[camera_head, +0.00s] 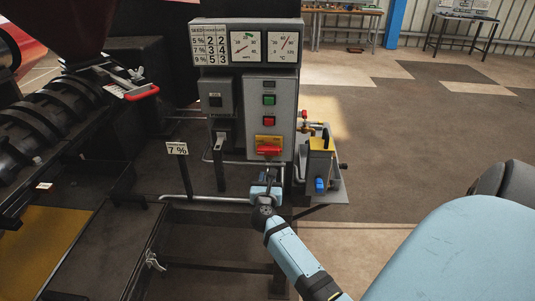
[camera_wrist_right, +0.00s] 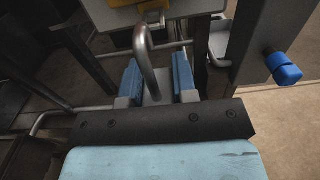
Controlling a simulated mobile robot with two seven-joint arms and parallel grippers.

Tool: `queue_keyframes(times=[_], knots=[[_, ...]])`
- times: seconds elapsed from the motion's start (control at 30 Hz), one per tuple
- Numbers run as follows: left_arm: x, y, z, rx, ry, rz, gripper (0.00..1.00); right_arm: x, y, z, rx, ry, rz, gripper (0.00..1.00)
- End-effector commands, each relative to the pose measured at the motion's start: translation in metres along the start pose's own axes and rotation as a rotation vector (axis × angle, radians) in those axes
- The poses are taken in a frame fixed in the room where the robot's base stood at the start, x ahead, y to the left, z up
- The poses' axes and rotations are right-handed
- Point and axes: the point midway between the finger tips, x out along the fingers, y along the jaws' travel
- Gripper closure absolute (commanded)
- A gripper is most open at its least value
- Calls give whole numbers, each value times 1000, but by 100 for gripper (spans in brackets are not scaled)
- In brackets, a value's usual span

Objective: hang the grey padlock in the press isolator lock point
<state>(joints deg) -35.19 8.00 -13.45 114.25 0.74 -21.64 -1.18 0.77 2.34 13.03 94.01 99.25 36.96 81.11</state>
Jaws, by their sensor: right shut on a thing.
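The grey padlock (camera_wrist_right: 147,62) is held in my right gripper (camera_wrist_right: 157,88), between its two blue finger pads in the wrist view. Its curved shackle stands up toward the control box; its body is mostly hidden between the pads. In the head view, my right gripper (camera_head: 266,190) is just below the press isolator (camera_head: 268,145), a red handle on a yellow plate low on the grey control box. The shackle top overlaps the area under the isolator in the wrist view; I cannot tell whether it touches the lock point. My left gripper is out of view.
The grey control box (camera_head: 284,100) carries gauges above and green and red buttons. A yellow unit with a blue knob (camera_head: 320,185) stands close on the right; the knob also shows in the wrist view (camera_wrist_right: 284,69).

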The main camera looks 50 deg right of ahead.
Motion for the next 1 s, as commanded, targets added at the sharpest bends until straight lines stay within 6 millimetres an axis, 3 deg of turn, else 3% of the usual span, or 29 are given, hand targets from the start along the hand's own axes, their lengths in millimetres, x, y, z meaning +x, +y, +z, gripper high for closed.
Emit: queue_keyframes(times=[0.67,1.0], knots=[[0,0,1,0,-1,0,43,0,0,0,1,0,0,100],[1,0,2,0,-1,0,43,10,0,1,1,-2,-1,100]])
